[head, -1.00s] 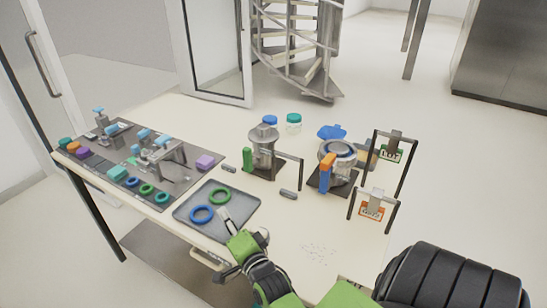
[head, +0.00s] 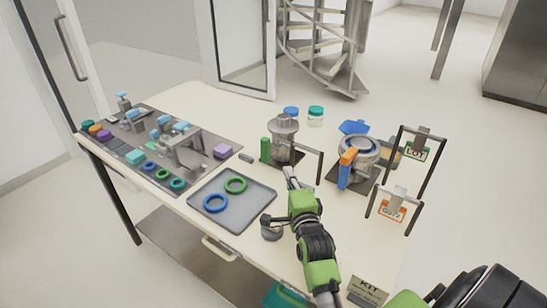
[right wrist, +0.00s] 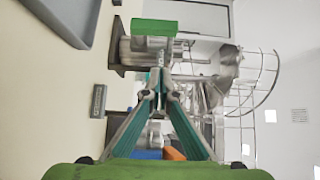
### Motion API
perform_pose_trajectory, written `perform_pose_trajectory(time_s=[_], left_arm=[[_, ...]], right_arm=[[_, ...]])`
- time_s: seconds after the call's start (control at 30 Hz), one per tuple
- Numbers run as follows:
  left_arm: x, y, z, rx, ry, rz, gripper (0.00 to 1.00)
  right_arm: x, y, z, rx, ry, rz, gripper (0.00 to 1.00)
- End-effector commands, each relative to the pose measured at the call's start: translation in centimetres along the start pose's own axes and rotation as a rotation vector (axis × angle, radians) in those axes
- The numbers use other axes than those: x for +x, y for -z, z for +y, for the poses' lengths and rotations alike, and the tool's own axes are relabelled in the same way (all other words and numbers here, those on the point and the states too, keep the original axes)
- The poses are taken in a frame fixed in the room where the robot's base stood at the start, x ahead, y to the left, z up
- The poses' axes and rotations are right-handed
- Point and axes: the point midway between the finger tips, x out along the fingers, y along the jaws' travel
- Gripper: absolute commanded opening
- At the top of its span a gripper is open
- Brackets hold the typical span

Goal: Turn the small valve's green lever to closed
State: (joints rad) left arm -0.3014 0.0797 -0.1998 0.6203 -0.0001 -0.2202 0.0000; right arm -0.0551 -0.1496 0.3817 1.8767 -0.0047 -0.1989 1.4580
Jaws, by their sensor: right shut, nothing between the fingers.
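The small valve (head: 284,140) stands on a dark plate near the middle of the table in the head view. Its green lever (head: 265,150) stands upright on the left side of the metal body. In the right wrist view the green lever (right wrist: 153,27) lies near the top, ahead of the fingertips. My right gripper (head: 290,174) is shut and empty, just in front of the valve plate and to the right of the lever. In the right wrist view my right gripper (right wrist: 159,88) points at the valve, apart from the lever. My left gripper is not in view.
A larger valve with an orange-topped blue lever (head: 346,168) stands to the right. A grey tray (head: 232,217) with a blue and a green ring lies front left. Black frames holding labelled tags stand at right. Two jars (head: 315,116) stand behind the small valve.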

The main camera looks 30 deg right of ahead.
Motion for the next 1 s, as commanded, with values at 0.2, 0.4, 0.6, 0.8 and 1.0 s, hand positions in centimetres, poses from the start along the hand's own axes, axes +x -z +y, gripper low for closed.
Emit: perform_pose_trajectory(time_s=[0.2,0.4,0.6,0.8,1.0], left_arm=[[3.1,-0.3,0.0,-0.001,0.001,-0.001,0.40],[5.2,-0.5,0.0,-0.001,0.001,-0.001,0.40],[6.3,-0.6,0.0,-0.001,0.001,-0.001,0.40],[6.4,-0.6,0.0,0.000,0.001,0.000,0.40],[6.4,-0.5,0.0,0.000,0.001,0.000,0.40]], right_arm=[[4.9,0.0,0.4,-0.001,0.006,0.000,0.00],[8.4,-0.9,0.4,0.003,0.003,-0.001,0.00],[9.9,-2.5,0.2,0.001,0.002,-0.001,0.00],[10.3,-2.9,0.0,0.000,0.000,0.000,0.00],[10.3,-2.9,0.0,0.000,0.000,0.000,0.00]])
